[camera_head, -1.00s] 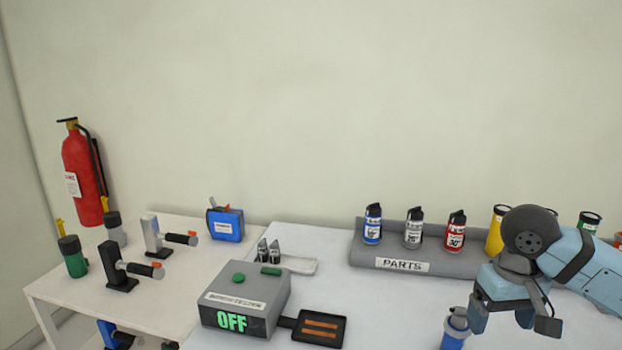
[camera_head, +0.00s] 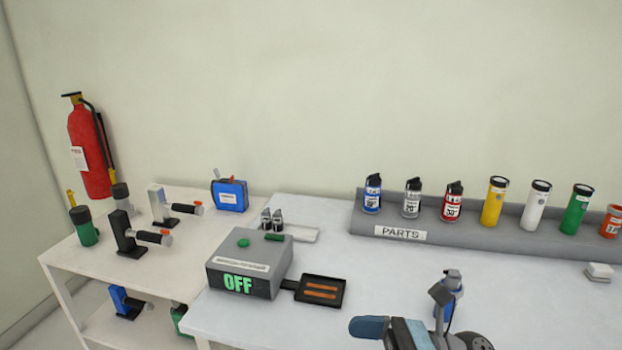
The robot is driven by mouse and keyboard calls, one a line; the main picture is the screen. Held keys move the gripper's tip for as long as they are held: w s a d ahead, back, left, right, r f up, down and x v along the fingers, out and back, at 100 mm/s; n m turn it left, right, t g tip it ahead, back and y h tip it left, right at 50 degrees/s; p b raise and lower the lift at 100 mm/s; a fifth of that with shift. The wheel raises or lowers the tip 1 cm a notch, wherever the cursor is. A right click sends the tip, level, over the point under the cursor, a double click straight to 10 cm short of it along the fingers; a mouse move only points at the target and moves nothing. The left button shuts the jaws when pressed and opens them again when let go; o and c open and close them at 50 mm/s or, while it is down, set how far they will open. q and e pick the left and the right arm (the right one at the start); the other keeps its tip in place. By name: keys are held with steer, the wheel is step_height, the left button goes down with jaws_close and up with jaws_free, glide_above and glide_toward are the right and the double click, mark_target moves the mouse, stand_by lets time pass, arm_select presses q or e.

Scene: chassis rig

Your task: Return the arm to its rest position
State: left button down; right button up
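My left gripper is not in view.
The parts rack (camera_head: 475,238) holds several canisters. A grey box (camera_head: 247,265) reading OFF has a dark tray (camera_head: 320,291) beside it. A shelf (camera_head: 120,248) with tools stands left.

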steer(key=w+d+f+m+t+h, duration=0.1)
steer(key=d+f+m+t+h, duration=0.2)
steer(key=f+m+t+h, duration=0.95)
steer(key=w+d+r+m+t+y, duration=0.1)
steer(key=d+r+m+t+y, duration=0.35)
steer(key=m, duration=1.65)
steer(key=s+d+f+m+g+h, duration=0.1)
steer(key=s+f+m+g+h, duration=0.25)
steer(key=s+f+m, duration=0.55)
steer(key=s+d+f+m+g+h, duration=0.25)
steer(key=f+m+h, duration=0.4)
steer(key=f, duration=0.65)
arm_select(q)
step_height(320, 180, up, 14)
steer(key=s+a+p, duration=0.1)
steer(key=p, duration=1.6)
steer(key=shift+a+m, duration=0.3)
arm_select(e)
step_height(320, 180, up, 14)
steer(key=s+m+y, duration=0.1)
steer(key=shift+s+d, duration=0.25)
steer(key=shift+s, duration=0.1)
